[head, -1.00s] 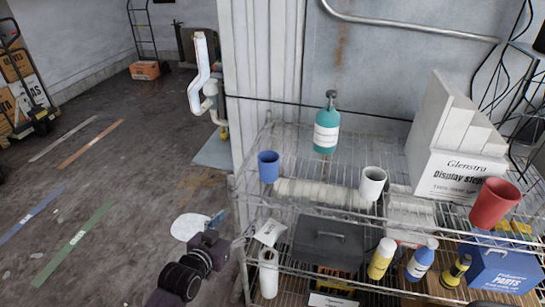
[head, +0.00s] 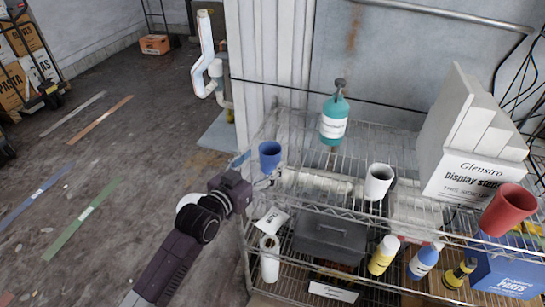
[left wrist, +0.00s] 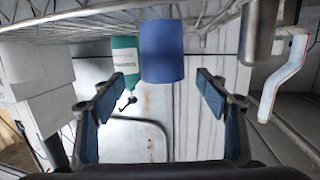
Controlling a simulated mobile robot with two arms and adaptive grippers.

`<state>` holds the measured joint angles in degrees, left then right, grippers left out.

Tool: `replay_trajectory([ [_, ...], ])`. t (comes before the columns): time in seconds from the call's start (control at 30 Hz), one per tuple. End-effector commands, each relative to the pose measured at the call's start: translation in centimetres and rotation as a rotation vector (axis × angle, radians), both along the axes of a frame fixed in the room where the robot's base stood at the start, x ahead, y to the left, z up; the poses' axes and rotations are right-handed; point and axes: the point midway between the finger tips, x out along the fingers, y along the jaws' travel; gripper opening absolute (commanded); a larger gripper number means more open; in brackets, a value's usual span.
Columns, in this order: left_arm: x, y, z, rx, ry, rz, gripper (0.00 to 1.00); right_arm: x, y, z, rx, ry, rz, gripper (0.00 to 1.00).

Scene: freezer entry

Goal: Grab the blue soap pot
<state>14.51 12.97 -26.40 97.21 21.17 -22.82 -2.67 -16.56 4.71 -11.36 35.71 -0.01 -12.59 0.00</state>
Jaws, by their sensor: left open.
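The blue pot (head: 270,156), a plain cup shape, stands upright on the left front corner of the upper wire shelf (head: 296,120). My left gripper (head: 246,165) is beside the pot, just left of it and outside the shelf edge. In the left wrist view, which looks upside down, the blue pot (left wrist: 162,50) sits top centre, in line with the gap between the fingers of my left gripper (left wrist: 158,82). The fingers are apart with nothing held. The head view hides part of the fingers. My right gripper is not in view.
A teal pump bottle (head: 334,118) stands behind the blue pot, also in the left wrist view (left wrist: 125,63). A white cup (head: 379,182) and red cup (head: 507,209) stand to the right. The lower shelf holds a grey box (head: 328,238) and bottles. Open floor lies left.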

Motion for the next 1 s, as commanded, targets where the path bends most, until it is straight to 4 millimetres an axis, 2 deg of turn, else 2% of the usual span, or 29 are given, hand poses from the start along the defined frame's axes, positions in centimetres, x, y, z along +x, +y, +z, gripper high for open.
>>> replay_trajectory([
  [0.3,2.0,-0.9,0.4,0.001,-0.001,0.001,0.68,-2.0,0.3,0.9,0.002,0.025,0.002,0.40],
  [0.6,5.0,-2.2,0.1,0.001,-0.001,0.001,0.68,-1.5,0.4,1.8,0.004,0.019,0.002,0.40],
  [0.97,5.5,-2.6,0.0,0.001,0.000,0.000,0.68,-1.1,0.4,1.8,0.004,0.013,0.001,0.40],
  [1.0,5.5,-2.6,-0.1,0.001,0.000,0.000,0.66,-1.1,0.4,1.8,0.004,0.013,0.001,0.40],
])
